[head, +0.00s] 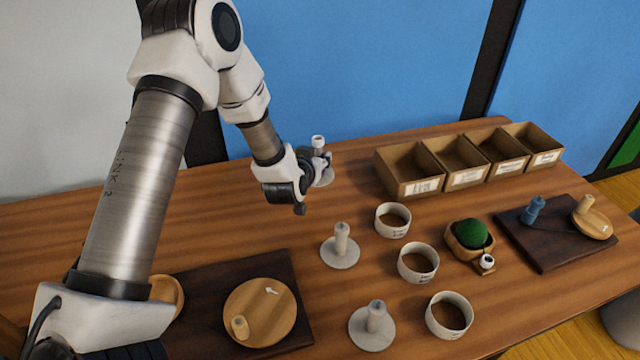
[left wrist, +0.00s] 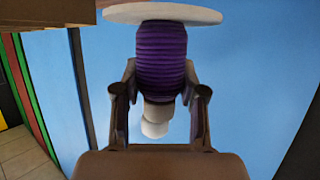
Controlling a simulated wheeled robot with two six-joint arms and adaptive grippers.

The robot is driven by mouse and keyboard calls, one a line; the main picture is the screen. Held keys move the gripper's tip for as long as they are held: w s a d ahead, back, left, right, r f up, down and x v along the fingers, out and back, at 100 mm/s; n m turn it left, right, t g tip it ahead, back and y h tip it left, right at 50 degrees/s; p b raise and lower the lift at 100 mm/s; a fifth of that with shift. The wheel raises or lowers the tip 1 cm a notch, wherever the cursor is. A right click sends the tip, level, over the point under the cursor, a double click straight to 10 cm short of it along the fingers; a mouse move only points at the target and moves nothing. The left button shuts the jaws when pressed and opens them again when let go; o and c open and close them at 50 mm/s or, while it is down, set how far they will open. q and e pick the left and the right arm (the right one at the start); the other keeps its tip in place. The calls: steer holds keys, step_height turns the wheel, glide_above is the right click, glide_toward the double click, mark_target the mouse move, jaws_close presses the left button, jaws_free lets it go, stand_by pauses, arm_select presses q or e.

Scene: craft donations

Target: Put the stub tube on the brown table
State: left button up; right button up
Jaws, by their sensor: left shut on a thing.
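My left gripper (head: 312,172) is over the back middle of the brown table (head: 350,205). In the left wrist view the gripper (left wrist: 160,82) is shut on a purple ribbed tube (left wrist: 161,48). A white round disc (left wrist: 163,14) shows at one end of the tube and a pale post (left wrist: 155,122) at the other. In the head view the gripper hides the purple part. A white top (head: 318,142) and part of the pale disc (head: 326,177) show there. I cannot tell whether the disc touches the table. My right gripper is not in view.
Two pale stands with posts (head: 340,252) (head: 374,322) and several white rings (head: 417,264) fill the middle. Cardboard bins (head: 410,184) line the back right. The back left is clear.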

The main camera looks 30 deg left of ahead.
arm_select(q)
step_height(320, 180, down, 7)
steer(key=shift+w+r, duration=0.1)
steer(key=shift+r, duration=0.1)
steer(key=shift+f+b, duration=0.5)
steer(key=shift+f, duration=0.1)
steer(key=shift+r, duration=0.1)
steer(key=o, duration=1)
steer(key=shift+c, duration=0.2)
